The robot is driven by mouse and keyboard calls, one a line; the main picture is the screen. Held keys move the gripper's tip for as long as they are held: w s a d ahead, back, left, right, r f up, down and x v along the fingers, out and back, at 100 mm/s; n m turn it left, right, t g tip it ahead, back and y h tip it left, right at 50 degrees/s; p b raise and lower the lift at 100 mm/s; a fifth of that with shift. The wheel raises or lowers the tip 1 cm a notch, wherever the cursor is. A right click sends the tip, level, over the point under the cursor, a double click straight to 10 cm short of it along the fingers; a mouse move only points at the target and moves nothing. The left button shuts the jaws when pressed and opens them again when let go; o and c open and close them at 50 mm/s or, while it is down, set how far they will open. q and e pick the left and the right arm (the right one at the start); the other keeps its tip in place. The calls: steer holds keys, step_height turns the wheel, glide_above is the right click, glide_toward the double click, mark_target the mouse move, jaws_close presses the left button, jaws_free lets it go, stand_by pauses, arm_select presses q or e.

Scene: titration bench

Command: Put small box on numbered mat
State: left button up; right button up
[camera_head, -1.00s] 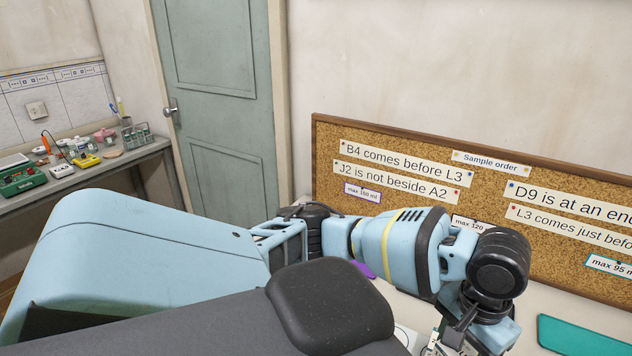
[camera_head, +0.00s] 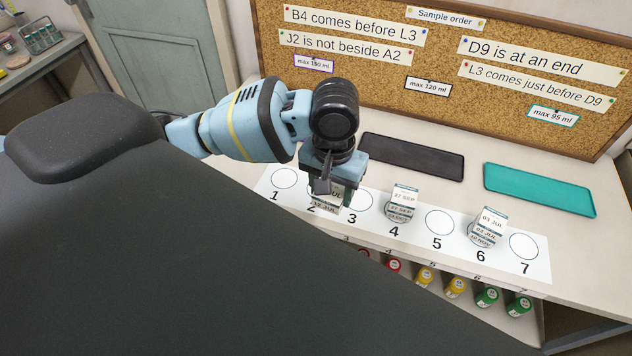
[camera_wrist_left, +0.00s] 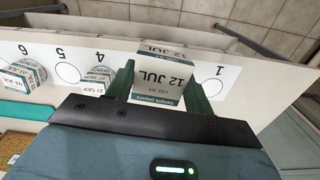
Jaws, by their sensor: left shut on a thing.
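The small box (camera_head: 325,204), white with a teal stripe and "12 JUL" on it, is between the fingers of my left gripper (camera_head: 332,188), over the area of circle 2 on the numbered mat (camera_head: 345,226). In the left wrist view the small box (camera_wrist_left: 163,82) is upright between both green fingers of my left gripper (camera_wrist_left: 160,95), which is shut on it. It hides circle 2; whether its base touches the mat is unclear. The mat is a white strip with circles numbered 1 to 7. My right gripper is not in view.
Similar dated boxes stand at circle 4 (camera_head: 403,202) and circle 6 (camera_head: 487,226). Circles 1, 5 and 7 are bare. A black tray (camera_head: 412,156) and a teal tray (camera_head: 540,190) lie behind the mat, before a cork board (camera_head: 440,60). Colour-capped bottles (camera_head: 456,287) sit below the front edge.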

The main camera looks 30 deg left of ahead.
arm_select(q)
step_height(320, 180, down, 9)
steer(key=s+n, duration=0.2)
steer(key=n, duration=0.2)
steer(key=w+a, duration=0.2)
steer(key=w, duration=0.1)
steer(key=w+a+f, duration=0.1)
steer(key=w+a, duration=0.2)
steer(key=w, duration=0.1)
steer(key=w+a+b, duration=0.1)
steer(key=w+a, duration=0.2)
steer(key=w, duration=0.1)
steer(key=shift+w+f, duration=0.2)
steer(key=shift+f, duration=0.15)
steer(key=shift+w+a, duration=0.25)
steer(key=shift+w, duration=0.05)
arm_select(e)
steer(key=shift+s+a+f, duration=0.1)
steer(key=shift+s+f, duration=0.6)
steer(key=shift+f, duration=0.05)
